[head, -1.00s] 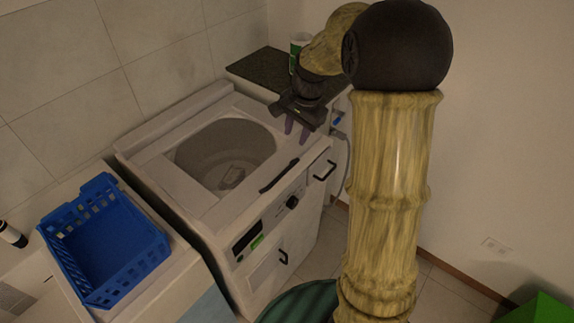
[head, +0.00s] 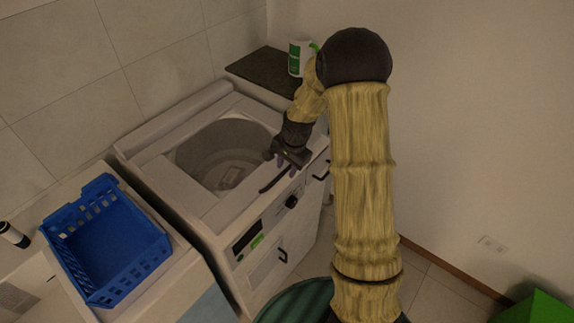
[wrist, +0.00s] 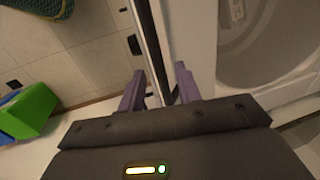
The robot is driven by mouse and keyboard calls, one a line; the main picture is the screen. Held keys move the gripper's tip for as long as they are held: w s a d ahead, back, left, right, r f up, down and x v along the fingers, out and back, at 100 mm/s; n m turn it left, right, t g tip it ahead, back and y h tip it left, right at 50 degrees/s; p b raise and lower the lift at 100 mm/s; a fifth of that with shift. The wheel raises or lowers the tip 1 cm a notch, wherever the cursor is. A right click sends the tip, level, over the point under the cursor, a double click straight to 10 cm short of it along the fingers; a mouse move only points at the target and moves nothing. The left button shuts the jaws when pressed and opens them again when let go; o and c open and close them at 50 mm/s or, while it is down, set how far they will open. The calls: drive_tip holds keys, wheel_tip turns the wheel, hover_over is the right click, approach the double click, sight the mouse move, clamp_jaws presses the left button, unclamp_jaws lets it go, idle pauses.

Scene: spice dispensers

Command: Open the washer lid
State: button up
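The washer lid (head: 182,200) lies flat on top of the white washer (head: 245,215), its round window showing the grey drum inside. A dark bar handle (head: 276,179) runs along the lid's front edge. My gripper (head: 289,155) is over the lid's front right part, close to the handle's right end. In the wrist view my gripper (wrist: 160,72) has its two purple fingers apart. A dark strip passes between them in the picture; whether they touch it cannot be told. The fingertips are hidden in the head view.
A blue basket (head: 105,240) stands on the counter left of the washer. A green box (head: 535,308) is on the floor at right. The tiled wall is behind the washer.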

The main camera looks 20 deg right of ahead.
clamp_jaws()
idle(0.3)
